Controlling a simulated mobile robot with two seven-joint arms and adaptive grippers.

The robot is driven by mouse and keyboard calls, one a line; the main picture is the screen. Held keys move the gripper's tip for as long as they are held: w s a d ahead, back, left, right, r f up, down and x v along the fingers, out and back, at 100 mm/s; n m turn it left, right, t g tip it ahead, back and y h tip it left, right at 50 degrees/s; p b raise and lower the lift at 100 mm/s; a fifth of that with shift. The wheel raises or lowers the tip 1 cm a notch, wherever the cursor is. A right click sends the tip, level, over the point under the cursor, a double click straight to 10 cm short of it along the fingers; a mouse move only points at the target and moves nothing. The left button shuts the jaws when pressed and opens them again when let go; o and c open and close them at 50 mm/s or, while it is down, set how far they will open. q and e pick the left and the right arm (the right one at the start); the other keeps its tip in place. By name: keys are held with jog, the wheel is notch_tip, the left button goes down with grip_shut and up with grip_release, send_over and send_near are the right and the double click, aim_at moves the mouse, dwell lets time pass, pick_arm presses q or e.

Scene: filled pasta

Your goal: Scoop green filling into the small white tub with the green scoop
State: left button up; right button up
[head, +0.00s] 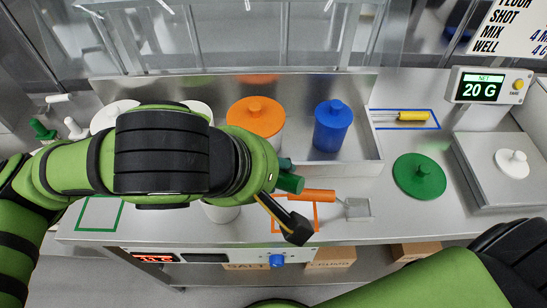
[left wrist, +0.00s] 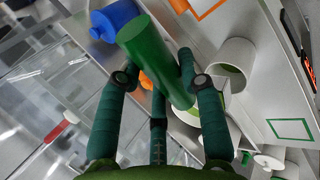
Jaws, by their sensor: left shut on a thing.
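My left gripper (head: 285,198) is shut on the thick green handle of the green scoop (head: 291,184). In the left wrist view, the handle (left wrist: 150,60) lies between the fingers (left wrist: 158,78); the scoop's bowl is hidden. A small white tub (head: 221,214) stands below my left wrist in the head view, mostly covered by the arm. The left wrist view shows its open mouth (left wrist: 237,55), with some green low inside. A larger white container with green in it (left wrist: 188,117) is partly hidden behind the handle and fingers. My right gripper is out of view.
Orange-lidded (head: 256,113) and blue-lidded (head: 333,125) containers stand in the rear tray. A green lid (head: 419,178) lies right of it. An orange-handled scoop (head: 318,196) lies nearby. A display (head: 480,87) reads 20 G. The green-outlined square (head: 98,214) is empty.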

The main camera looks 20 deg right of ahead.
pick_arm(q)
jog(key=w+a+r+n+g+h+p, duration=0.1)
jog(key=w+a+r+p, duration=0.1)
jog(key=p, duration=0.1)
jog(key=shift+w+a+r+g+h, duration=0.1)
jog(key=shift+w+g+h, duration=0.1)
jog(key=shift+g+h, duration=0.15)
jog(key=shift+w+a+r+n+g+h+p, duration=0.3)
jog(key=shift+w+a+r+g+h+p, duration=0.35)
jog(key=shift+p, duration=0.25)
jog(key=shift+w+a+r+p, duration=0.25)
jog(key=shift+w+p, duration=0.05)
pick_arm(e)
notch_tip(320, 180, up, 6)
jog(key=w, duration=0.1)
pick_arm(q)
jog(key=w+a+r+n+g+h+b, duration=0.1)
jog(key=w+a+g+h+b, duration=0.1)
jog(key=b, duration=0.4)
jog(key=shift+w+a+r+n+g+h, duration=0.15)
jog(key=shift+w+a+n+g+h, duration=0.2)
jog(key=shift+w+a+h, duration=0.75)
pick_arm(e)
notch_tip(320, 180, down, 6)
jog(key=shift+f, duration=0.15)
pick_arm(q)
jog(key=shift+w+a+y, duration=0.1)
jog(key=shift+w+y, duration=0.15)
jog(key=shift+y, duration=0.05)
